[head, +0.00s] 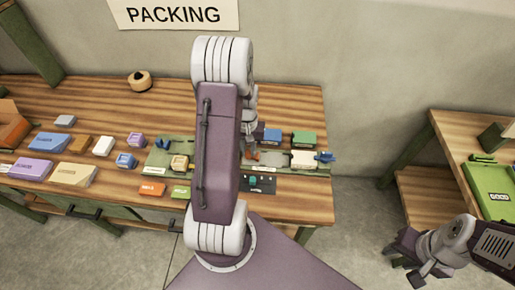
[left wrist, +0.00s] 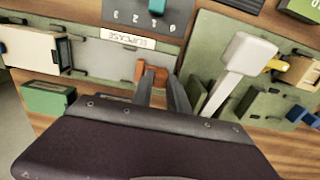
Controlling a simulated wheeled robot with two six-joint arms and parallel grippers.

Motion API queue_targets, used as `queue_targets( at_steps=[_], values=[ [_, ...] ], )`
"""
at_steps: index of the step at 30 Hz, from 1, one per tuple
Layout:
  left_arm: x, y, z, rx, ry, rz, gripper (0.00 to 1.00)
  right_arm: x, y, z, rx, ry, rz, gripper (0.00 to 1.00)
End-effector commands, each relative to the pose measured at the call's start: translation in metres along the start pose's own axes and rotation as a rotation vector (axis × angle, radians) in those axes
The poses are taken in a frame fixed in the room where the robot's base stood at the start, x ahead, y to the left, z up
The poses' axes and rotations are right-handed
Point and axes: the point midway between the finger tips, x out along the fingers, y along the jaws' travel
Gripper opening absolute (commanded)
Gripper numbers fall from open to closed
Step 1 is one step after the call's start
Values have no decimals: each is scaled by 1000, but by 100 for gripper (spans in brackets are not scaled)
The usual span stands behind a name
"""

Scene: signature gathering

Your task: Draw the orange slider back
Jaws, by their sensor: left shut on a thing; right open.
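The orange slider (head: 251,156) shows as a small patch low beside my left arm in the head view. In the left wrist view the orange slider (left wrist: 152,74) stands between the tips of my left gripper (left wrist: 160,84), which is shut on it. A grey slotted plate (left wrist: 120,62) lies around the slider. In the head view my left gripper (head: 249,143) is partly hidden by my own arm. My right gripper (head: 415,265) is open and empty over the floor, in front of the right-hand table.
A dark panel (head: 260,184) with a teal knob (left wrist: 157,6) adjoins the plate. A light grey paddle-shaped piece (left wrist: 243,65) rises close to the gripper. Blue (head: 271,136) and green (head: 303,138) boxes stand behind. Several coloured boxes lie left on the wooden bench (head: 100,95).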

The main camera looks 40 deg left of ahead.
Motion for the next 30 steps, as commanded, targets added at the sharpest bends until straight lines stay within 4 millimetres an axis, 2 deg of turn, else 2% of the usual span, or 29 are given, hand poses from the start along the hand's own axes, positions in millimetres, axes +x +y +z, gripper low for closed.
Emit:
queue_targets(
  at_steps=[6, 7, 9, 17, 20, 30],
  values=[
    [-2, -1, -2, 2, 8, -2, 0, 0, 0, 0, 0, 0, 0, 42],
    [-2, -1, -3, 2, 8, -2, 25, 0, 0, 0, 0, 0, 0, 42],
    [-2, -1, -2, 1, 7, -2, 42, 0, 0, 0, 0, 0, 0, 42],
    [-1, 0, -1, 1, 4, -1, 42, 0, 0, 0, 0, 0, 0, 42],
    [-7, 0, -2, 1, 6, -1, 42, 0, 0, 0, 0, 0, 0, 42],
    [-77, -2, -2, -1, 9, 0, 42, 0, 0, 0, 0, 0, 0, 42]
  ],
)
